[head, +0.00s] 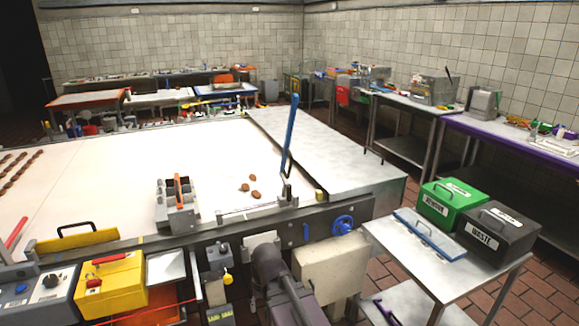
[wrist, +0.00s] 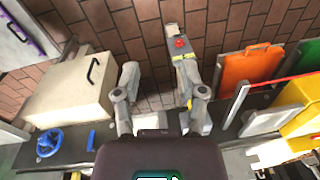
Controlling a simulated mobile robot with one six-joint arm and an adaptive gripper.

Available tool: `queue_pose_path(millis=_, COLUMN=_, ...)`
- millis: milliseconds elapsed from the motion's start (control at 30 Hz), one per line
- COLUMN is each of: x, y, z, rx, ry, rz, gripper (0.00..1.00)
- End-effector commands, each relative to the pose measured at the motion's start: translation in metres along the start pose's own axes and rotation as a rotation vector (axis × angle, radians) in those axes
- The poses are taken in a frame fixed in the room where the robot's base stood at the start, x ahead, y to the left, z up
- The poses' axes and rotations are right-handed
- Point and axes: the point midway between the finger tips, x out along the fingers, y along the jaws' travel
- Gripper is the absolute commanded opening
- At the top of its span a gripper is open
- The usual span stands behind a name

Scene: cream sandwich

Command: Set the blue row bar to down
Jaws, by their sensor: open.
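The blue row bar (head: 290,135) is a long blue lever that stands nearly upright, leaning slightly, at the near right edge of the large white table. Its lower end meets a metal bracket (head: 287,192). My gripper (wrist: 158,78) is open and empty in the wrist view, with its two grey fingers apart over the front of the machine and the floor. In the head view my dark arm is below and left of the bar, clear of it. The upright bar cannot be made out in the wrist view.
A blue handwheel (head: 343,225) and cream box (head: 330,264) are on the table's front. A grey divided holder (head: 177,208) and brown pieces (head: 250,189) lie left of the bar. A side table (head: 440,288) carries green (head: 451,204) and black (head: 495,236) bins.

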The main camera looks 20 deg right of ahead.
Motion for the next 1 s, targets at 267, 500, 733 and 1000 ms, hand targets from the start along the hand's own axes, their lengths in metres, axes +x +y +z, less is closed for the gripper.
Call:
queue_pose_path(millis=267, x=-0.015, y=-0.005, z=-0.076, rx=0.409, ry=0.124, rz=-0.318, gripper=0.54)
queue_pose_path(millis=500, x=-0.05, y=0.011, z=-0.153, rx=0.856, ry=0.187, rz=-0.677, gripper=0.54)
queue_pose_path(millis=733, x=-0.098, y=0.056, z=-0.222, rx=1.286, ry=0.173, rz=-1.055, gripper=0.54)
queue_pose_path(millis=1000, x=-0.159, y=0.143, z=-0.286, rx=1.749, ry=0.05, rz=-1.54, gripper=0.54)
